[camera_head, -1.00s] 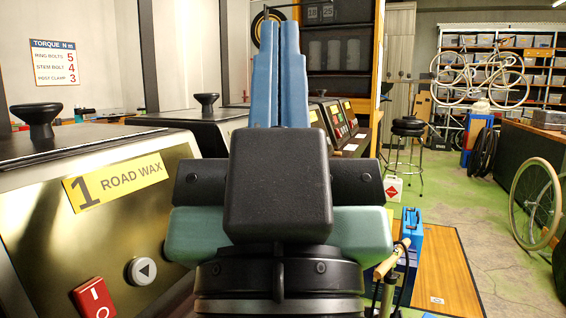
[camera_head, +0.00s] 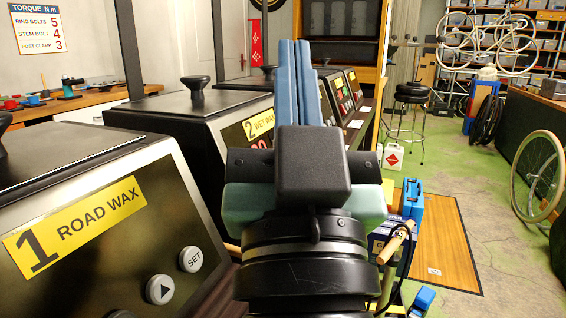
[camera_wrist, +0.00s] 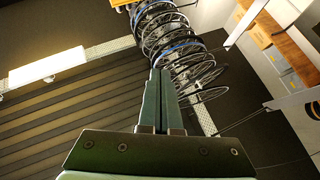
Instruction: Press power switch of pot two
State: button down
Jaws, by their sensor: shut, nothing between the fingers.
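Pot two is the dark box with a yellow "2 WET WAX" label (camera_head: 258,125) and a black lid knob (camera_head: 195,88), behind pot one. Part of a red display shows below its label. The rest of its front, including any power switch, is hidden behind my gripper and pot one. My gripper (camera_head: 295,45) is shut and empty, its blue fingers pointing up, in front of the right side of pot two's front in the head view. In the wrist view the fingers (camera_wrist: 159,75) point up toward the ceiling.
Pot one, labelled "1 ROAD WAX" (camera_head: 75,226), stands close at the left with a play button (camera_head: 160,289) and a SET button (camera_head: 191,259). More pots continue behind pot two. The wrist view shows hanging wheels (camera_wrist: 180,45).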

jog(key=w+d+f+m+g+y+p, duration=0.3)
jog(key=w+g+p, duration=0.4)
jog(key=p, duration=1.1)
jog(key=s+d+f+m+g+p, duration=0.2)
jog(key=s+f+m+g+p, duration=0.3)
jog(key=p, duration=1.5)
jog(key=s+f+m, duration=0.1)
jog(key=s, duration=0.3)
jog(key=shift+s+y, duration=0.3)
jog(key=shift+y, duration=0.1)
jog(key=shift+w, duration=0.1)
